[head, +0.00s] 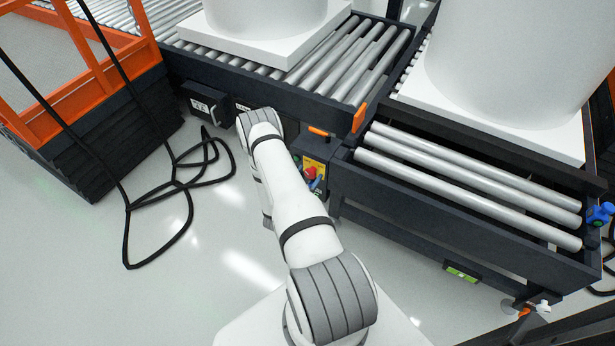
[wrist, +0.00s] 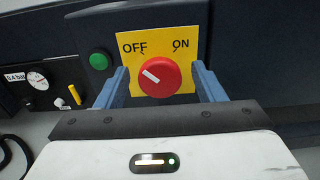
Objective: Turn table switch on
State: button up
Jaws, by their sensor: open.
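The table switch is a red round knob (wrist: 165,82) on a yellow plate (wrist: 186,48) marked OFF at upper left and ON at upper right. The white mark on the knob points up and left, toward OFF. My gripper (wrist: 160,70) is open, with one blue finger left of the knob and one right of it. Gaps show between the fingers and the knob, so I see no grip. In the head view the red knob (head: 310,172) is small beside the roller table, and my arm partly covers that area.
A green button (wrist: 99,61) sits left of the plate. Further left are a pressure gauge (wrist: 37,80) and a yellow lever (wrist: 75,95). Roller tables (head: 470,190) carry large white tanks (head: 520,50). Black cables (head: 160,205) lie on the floor at left, beside an orange-railed lift (head: 70,95).

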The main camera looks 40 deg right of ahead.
jog(key=shift+c, duration=0.5)
jog(key=c, duration=0.9)
jog(key=shift+m, duration=0.3)
jog(key=m+b, duration=0.1)
jog(key=m, duration=0.2)
jog(key=shift+s+f, duration=0.1)
jog(key=m+b, duration=0.1)
jog(key=m, duration=0.4)
jog(key=shift+b, duration=0.4)
jog(key=m+b, duration=0.1)
jog(key=m, duration=0.3)
jog(key=shift+s+f+m, duration=0.1)
jog(key=shift+f+m, duration=0.05)
jog(key=shift+m, duration=0.15)
jog(key=shift+m+b, duration=0.75)
jog(key=shift+m, duration=1.55)
